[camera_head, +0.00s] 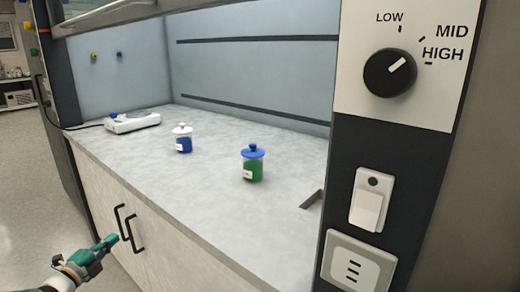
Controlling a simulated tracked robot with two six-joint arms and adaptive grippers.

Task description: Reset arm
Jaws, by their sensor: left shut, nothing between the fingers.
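My left gripper (104,247) is at the lower left, in front of the cabinet doors and below the worktop. Its fingers are together with nothing between them. It is close to the black door handles (129,228) in the picture, but I cannot tell whether it touches them. My right gripper is out of view.
A fume hood worktop (200,185) holds a blue jar with a white lid (183,140), a green jar with a blue lid (252,165) and a white hotplate device (132,121). A dark post with a dial (390,72) stands at the right. Open floor (30,190) lies left.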

